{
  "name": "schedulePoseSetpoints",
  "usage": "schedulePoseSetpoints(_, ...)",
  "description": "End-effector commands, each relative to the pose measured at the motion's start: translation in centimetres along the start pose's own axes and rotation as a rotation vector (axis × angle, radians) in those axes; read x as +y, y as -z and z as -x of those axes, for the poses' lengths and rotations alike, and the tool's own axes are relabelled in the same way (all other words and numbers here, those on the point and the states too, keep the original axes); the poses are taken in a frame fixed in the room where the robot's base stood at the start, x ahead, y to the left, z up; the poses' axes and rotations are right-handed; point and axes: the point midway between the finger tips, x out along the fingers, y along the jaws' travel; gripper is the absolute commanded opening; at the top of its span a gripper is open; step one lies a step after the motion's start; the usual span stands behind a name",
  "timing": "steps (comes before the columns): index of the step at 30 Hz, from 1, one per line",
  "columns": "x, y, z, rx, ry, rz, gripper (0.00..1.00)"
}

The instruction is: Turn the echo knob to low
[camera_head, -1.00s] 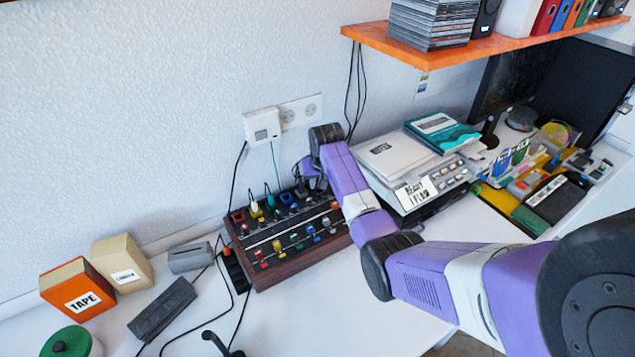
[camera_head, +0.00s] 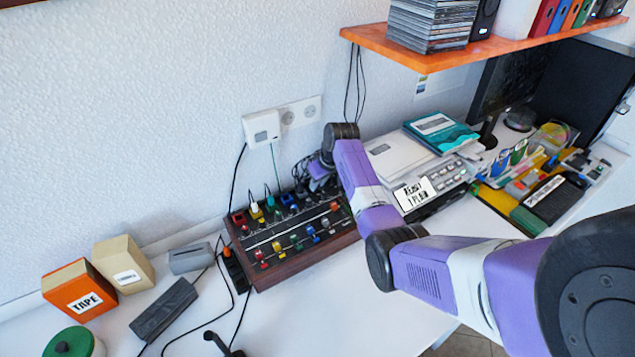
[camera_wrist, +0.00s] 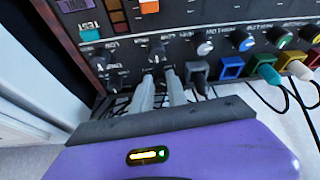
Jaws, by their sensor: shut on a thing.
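The mixer-like panel (camera_head: 300,252) has a dark face with wooden sides and rows of coloured knobs, sliders and plugs. In the wrist view, the two grey fingers of my gripper (camera_wrist: 160,78) reach the panel at a small dark knob (camera_wrist: 157,52) with a pale mark. The fingers are shut on this knob, and they hide part of it. Small white lettering stands around the knobs, but I cannot read which one is echo. In the head view, my gripper (camera_head: 318,176) is at the panel's back right corner, partly hidden by my arm.
Coloured plugs with cables, such as a blue one (camera_wrist: 231,66), stand right of the fingers in the wrist view. A grey device (camera_head: 432,191) and books (camera_head: 440,132) lie to the right. A tape box (camera_head: 78,292) is at left. The orange shelf (camera_head: 430,49) hangs above.

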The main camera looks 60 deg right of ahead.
Motion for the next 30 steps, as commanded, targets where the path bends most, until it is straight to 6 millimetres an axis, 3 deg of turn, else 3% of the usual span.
schedulePoseSetpoints(12, 0.21, 0.00, -0.07, -0.001, 0.087, 0.208, 0.00)
schedulePoseSetpoints(30, 0.20, 0.04, -0.02, 0.000, 0.104, 0.249, 0.00)
